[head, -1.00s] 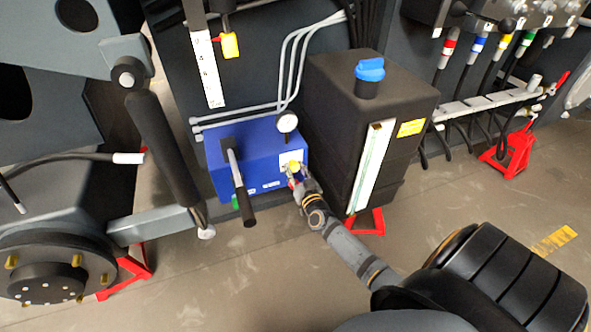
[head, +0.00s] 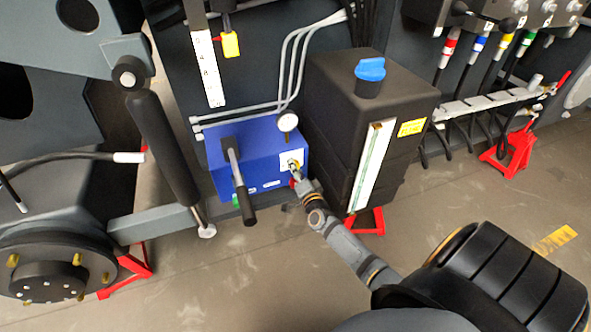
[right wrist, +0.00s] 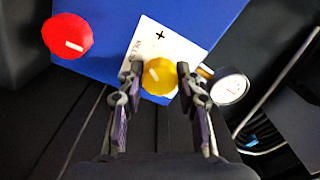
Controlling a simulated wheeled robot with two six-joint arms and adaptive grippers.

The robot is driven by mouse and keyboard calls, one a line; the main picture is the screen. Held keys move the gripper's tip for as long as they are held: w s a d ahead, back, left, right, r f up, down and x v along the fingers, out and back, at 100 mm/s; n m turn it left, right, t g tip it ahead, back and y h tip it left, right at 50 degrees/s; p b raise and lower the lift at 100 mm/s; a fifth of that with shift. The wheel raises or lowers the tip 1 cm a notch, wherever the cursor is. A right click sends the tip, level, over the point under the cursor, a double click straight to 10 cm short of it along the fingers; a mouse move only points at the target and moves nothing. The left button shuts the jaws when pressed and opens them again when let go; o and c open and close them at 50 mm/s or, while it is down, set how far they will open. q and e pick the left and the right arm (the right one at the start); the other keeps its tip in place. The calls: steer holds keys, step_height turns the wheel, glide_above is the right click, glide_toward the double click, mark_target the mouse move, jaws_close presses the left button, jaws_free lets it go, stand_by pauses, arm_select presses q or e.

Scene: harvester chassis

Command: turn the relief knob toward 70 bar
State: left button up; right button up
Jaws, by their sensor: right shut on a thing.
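The relief knob is a yellow round knob (right wrist: 159,77) with a white mark line, on a white label plate (right wrist: 150,42) marked with a plus. It sits on the blue hydraulic unit (head: 258,160). My right gripper (right wrist: 161,84) has its fingers on both sides of the yellow knob and is shut on it. In the head view the right gripper (head: 296,174) is at the unit's right front and covers most of the knob. A round pressure gauge (head: 288,122) stands on top of the unit; its reading is too small to tell. My left gripper is not in view.
A red knob (right wrist: 67,36) is beside the yellow one in the wrist view. A black-handled lever (head: 239,185) stands in front of the blue unit. A black tank (head: 330,110) with a blue cap is close on the right. The floor in front is clear.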

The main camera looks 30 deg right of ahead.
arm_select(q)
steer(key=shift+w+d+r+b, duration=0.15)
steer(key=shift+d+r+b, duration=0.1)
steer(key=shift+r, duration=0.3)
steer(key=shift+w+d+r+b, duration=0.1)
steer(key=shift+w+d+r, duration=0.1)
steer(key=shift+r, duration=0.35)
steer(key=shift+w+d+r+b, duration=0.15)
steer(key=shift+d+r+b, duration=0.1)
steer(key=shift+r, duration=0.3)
arm_select(e)
steer(key=shift+m, duration=4.1)
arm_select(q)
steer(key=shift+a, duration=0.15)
arm_select(e)
steer(key=o, duration=1.2)
steer(key=shift+c, duration=0.2)
steer(key=v, duration=1.2)
